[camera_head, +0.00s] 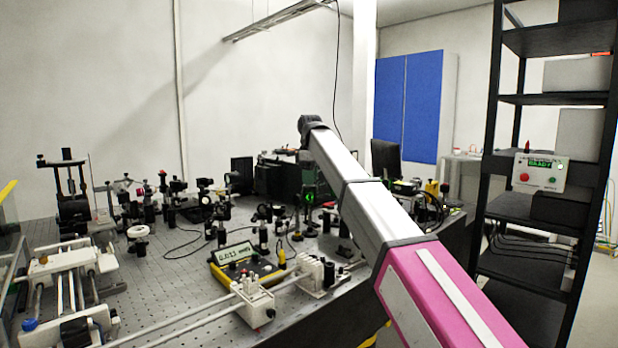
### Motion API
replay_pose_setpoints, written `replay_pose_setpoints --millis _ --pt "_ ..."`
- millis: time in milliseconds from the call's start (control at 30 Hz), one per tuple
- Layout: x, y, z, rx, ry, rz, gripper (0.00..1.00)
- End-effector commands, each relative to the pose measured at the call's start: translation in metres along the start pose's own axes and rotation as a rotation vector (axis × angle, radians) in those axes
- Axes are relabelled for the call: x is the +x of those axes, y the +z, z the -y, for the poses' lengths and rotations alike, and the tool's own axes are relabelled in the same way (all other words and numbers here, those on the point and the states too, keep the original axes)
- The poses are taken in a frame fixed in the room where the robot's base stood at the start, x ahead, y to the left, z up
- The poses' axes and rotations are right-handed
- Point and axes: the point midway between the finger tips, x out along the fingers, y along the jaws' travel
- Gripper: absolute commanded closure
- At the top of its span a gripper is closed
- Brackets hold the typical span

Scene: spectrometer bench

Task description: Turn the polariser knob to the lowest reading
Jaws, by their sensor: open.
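A yellow-edged black meter (243,264) lies on the optical bench (175,268) near its front middle. A dark round mount with a green glow (309,197) stands behind the meter, below the far end of my arm. I cannot tell whether it is the polariser, and no knob can be made out for certain. My arm reaches in from the lower right to a dark joint above the bench. I cannot make out my gripper or its fingers.
Several small optics on posts crowd the back of the bench. A white rail assembly (255,301) runs along the front, with more stages (72,262) at the left. A black rack (527,210) stands at the right and bears a white box (540,172) reading READY.

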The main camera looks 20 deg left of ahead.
Motion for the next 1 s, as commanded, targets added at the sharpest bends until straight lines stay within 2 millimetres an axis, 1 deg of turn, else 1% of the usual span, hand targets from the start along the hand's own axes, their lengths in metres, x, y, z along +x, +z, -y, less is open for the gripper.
replay_pose_setpoints --millis 133,167,200,267,300,533,800,1000 --pt "-0.0004 -0.0002 -0.0004 0.000 0.000 0.000 0.55" --pt "-0.0004 -0.0002 -0.0004 0.000 0.000 0.000 0.61" --pt "-0.0004 -0.0002 -0.0004 0.000 0.000 0.000 0.74" --pt "-0.0005 -0.0002 -0.0004 0.000 0.000 0.000 0.94" --pt "-0.0005 -0.0002 -0.0004 0.000 0.000 0.000 1.00" --pt "-0.0006 -0.0003 -0.0005 0.030 0.000 0.000 1.00" --pt "-0.0007 -0.0003 -0.0006 0.249 0.001 0.000 1.00" --pt "-0.0009 -0.0004 -0.0007 0.348 0.001 -0.001 1.00"
